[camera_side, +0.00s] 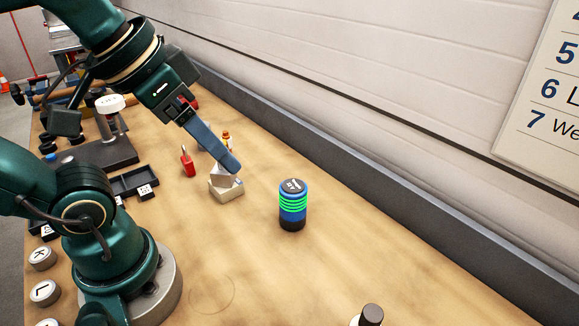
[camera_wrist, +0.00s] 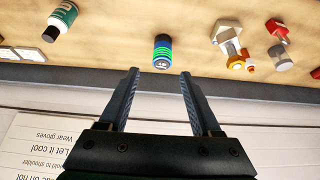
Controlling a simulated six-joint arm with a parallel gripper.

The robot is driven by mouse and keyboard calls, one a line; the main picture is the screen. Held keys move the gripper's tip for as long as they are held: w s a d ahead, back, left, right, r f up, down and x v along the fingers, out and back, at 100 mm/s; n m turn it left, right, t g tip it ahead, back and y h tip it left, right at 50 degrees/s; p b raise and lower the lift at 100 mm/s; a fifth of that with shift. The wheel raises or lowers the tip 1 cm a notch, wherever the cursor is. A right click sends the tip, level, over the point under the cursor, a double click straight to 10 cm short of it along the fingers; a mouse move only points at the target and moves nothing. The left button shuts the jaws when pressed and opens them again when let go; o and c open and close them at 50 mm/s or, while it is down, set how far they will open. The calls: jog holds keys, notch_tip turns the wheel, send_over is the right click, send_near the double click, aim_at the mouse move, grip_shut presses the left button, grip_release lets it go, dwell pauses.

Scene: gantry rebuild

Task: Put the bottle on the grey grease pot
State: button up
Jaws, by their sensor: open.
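My gripper (camera_side: 232,166) is open and empty, above the bench near a white-grey block; both fingers show apart in the wrist view (camera_wrist: 160,73). A dark-capped thing (camera_side: 371,314), probably this bottle, is cut off at the side view's bottom edge. A grey pot-like cylinder (camera_wrist: 282,62) stands at the right of the wrist view, probably the grease pot. In the side view my fingers partly hide that area.
A blue can (camera_side: 292,211) with green bands stands clear on the bench; it appears between the fingertips in the wrist view (camera_wrist: 162,52). A wall runs behind. Bench right of the can is clear.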

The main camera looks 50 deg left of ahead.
jog(key=w+a+r+m+t+y, duration=0.1)
jog(key=w+r+t, duration=0.15)
jog(key=w, duration=0.35)
jog(key=w+a+r+t+y, duration=0.1)
jog(key=w+a+t, duration=0.15)
jog(key=w, duration=0.35)
jog(key=w+d+r+m+t+h, duration=0.2)
jog(key=w+d+m+t+h, duration=0.1)
jog(key=w+d, duration=0.15)
jog(key=m+g+h, duration=1.1)
jog(key=m+h, duration=0.1)
jog(key=h, duration=0.1)
send_over(360, 317)
notch_tip(360, 317, down, 6)
jog(key=f, duration=0.9)
jog(key=a+f, duration=0.1)
jog(key=f, duration=0.3)
jog(key=shift+w+f, duration=0.1)
jog(key=shift+f, duration=0.3)
jog(key=shift+d+f, duration=0.3)
jog(key=shift+d, duration=0.1)
jog(key=shift+x, duration=2.2)
